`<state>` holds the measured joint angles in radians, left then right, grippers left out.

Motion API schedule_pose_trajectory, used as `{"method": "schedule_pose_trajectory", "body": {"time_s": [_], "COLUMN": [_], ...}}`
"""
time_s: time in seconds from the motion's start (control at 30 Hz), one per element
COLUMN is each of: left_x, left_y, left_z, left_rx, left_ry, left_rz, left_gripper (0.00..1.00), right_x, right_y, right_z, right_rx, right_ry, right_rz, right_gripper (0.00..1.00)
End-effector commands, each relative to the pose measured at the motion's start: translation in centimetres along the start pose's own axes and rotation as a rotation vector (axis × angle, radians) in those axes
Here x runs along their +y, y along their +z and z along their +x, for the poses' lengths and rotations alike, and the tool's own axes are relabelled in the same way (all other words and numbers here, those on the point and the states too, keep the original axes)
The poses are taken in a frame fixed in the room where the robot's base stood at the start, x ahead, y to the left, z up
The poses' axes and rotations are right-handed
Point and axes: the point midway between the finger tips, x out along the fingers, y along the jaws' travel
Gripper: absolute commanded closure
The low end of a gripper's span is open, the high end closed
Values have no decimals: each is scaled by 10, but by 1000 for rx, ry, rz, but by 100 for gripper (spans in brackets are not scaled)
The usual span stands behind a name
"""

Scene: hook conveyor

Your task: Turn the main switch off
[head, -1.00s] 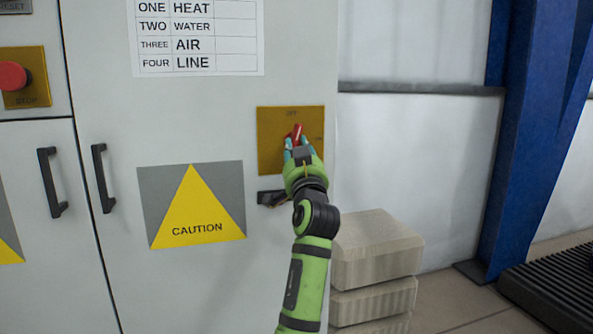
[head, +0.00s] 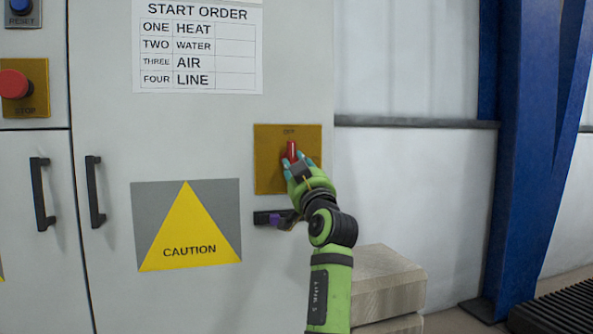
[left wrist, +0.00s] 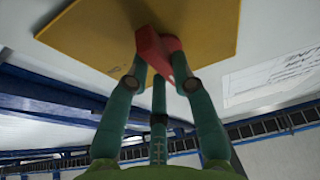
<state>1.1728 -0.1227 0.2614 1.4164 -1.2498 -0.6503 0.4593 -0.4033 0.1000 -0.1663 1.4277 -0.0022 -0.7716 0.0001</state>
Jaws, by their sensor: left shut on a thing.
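The main switch is a red handle (head: 291,149) on a yellow-brown plate (head: 263,160) on the grey cabinet's right side. The handle stands about upright, its top pointing at the label above it, which seems to read OFF. My left gripper (head: 295,166) is shut on the handle's lower part from below. In the left wrist view the teal fingers close around the red handle (left wrist: 153,48), in front of the plate (left wrist: 85,35). The fingers partly hide the handle's base. My right gripper is not in view.
A red stop button (head: 14,84) and black door handles (head: 95,190) are to the left. Stacked pale blocks (head: 385,283) stand at lower right, beside a blue column (head: 515,150).

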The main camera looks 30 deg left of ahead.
Motion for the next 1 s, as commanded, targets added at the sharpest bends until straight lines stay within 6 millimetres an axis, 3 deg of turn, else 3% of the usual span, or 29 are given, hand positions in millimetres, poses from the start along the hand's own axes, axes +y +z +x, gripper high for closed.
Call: {"method": "schedule_pose_trajectory", "body": {"time_s": [0.3, 0.33, 0.37, 0.77, 1.0], "left_x": [0, 0, 0, 0, 2], "left_y": [-3, -3, -3, -1, 0], "left_z": [0, 0, 0, -3, -40], "left_rx": [5, 5, 5, 2, 1], "left_ry": [1, 1, 1, 1, 4], "left_rz": [-9, -9, -9, -5, -7], "left_gripper": [100, 63, 51, 51, 51], "right_x": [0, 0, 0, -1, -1], "right_y": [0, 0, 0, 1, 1], "right_z": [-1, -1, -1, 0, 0], "right_rx": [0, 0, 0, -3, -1], "right_ry": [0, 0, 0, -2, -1], "right_rz": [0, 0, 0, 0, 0], "right_gripper": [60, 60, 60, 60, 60]}}
